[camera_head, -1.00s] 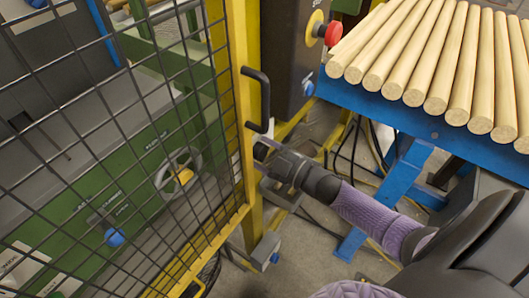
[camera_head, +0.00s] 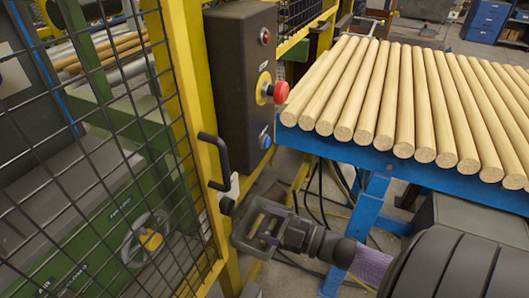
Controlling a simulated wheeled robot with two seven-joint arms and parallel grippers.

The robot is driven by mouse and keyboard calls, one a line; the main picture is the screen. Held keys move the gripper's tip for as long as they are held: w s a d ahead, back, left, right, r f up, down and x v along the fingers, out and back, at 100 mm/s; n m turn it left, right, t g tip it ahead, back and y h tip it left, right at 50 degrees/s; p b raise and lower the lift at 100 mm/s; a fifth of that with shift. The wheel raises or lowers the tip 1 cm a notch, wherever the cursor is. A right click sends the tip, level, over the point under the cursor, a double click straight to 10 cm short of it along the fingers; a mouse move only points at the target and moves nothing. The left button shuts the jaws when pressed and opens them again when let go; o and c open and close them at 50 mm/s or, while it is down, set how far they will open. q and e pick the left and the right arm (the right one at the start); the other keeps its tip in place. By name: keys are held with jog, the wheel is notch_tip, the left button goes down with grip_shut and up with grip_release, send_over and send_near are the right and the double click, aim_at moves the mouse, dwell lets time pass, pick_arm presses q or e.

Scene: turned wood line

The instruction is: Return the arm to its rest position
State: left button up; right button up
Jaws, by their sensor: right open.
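My right gripper (camera_head: 258,226) is in the lower middle of the head view, just right of the yellow guard frame and below its black handle (camera_head: 215,162). Its jaws are apart and nothing shows between them. My right arm comes in from the lower right, with a purple sleeve near the wrist and a large dark link in the corner. My left gripper is not in view.
A yellow mesh guard (camera_head: 187,100) fills the left, with a green machine (camera_head: 85,225) behind it. A dark control box (camera_head: 238,85) with a red button (camera_head: 280,92) stands above the gripper. A blue table (camera_head: 400,165) bears several wooden rods (camera_head: 400,90) at right.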

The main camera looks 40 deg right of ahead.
jog(key=s+f+m+g+h, duration=0.3)
jog(key=s+f+m, duration=0.15)
jog(key=f, duration=0.45)
jog(key=s+f+m+g+h, duration=0.3)
jog(key=s+f, duration=0.2)
jog(key=f, duration=0.5)
jog(key=s+a+f+m+g, duration=0.1)
jog(key=s+a+f+g, duration=0.2)
jog(key=s, duration=0.3)
jog(key=s+a+f+m+g, duration=0.1)
jog(key=s+a+f+g, duration=0.2)
jog(key=s, duration=0.4)
jog(key=s+a+f+m+g+h, duration=0.1)
jog(key=s+a+f+g, duration=0.3)
jog(key=s, duration=0.3)
jog(key=shift+f, duration=0.25)
jog(key=shift+s, duration=0.1)
